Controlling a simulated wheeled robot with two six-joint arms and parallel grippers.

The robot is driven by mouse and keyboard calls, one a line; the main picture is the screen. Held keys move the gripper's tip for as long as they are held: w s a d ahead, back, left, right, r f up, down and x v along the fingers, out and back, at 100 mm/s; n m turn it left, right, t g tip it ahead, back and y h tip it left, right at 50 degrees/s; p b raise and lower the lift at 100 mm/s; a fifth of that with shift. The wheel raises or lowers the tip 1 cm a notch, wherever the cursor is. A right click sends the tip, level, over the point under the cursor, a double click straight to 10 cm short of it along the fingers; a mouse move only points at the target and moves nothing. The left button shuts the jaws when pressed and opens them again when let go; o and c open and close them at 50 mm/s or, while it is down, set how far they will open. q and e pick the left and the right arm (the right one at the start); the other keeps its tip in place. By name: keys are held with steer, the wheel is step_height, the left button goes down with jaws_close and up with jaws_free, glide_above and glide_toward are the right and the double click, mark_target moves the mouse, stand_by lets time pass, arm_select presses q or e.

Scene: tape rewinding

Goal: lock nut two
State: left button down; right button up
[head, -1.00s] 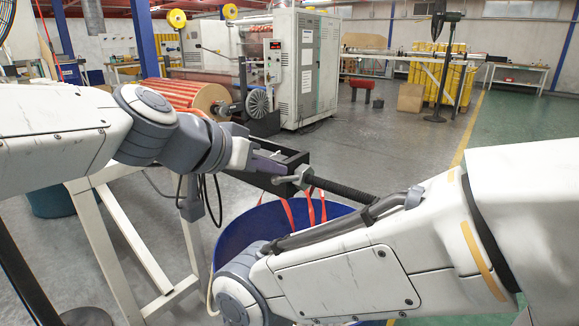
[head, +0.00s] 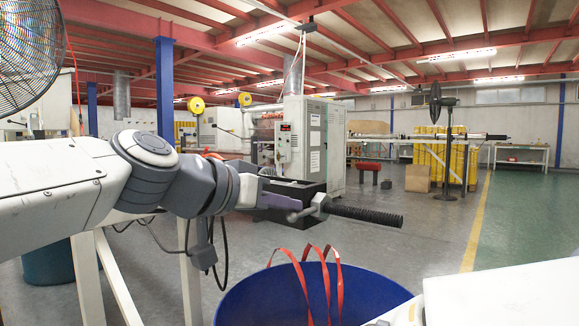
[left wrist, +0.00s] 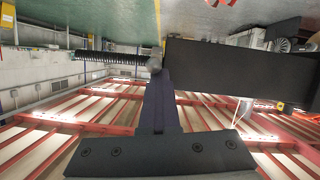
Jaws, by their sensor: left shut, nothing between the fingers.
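A grey metal nut with stubby handles (head: 316,205) sits on the black threaded rod (head: 368,215), at the end of a dark box-shaped beam (head: 315,189). My left gripper (head: 296,204) is shut and empty, with its purple-grey fingers close beside the nut. In the left wrist view, the shut fingers (left wrist: 158,88) point at a rounded grey handle end (left wrist: 154,65), and the threaded rod (left wrist: 108,57) shows to its left. I cannot tell whether fingers and handle touch. Much of the nut is hidden there. My right gripper is out of view.
A blue bin (head: 255,302) with red straps (head: 338,285) stands below the rod. White frame legs (head: 192,270) stand under my left arm. A machine cabinet (head: 320,140) is behind. Open floor (head: 420,225) lies to the right.

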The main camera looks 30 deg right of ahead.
arm_select(q)
steer(key=shift+s+d+f, duration=0.1)
steer(key=shift+s, duration=0.1)
stand_by(0.3)
step_height(320, 180, up, 5)
steer(key=w+p, duration=0.1)
steer(key=p, duration=0.3)
steer(key=f+v, duration=0.1)
steer(key=v, duration=0.9)
steer(key=shift+a+f, duration=0.35)
steer(key=shift+f, duration=0.05)
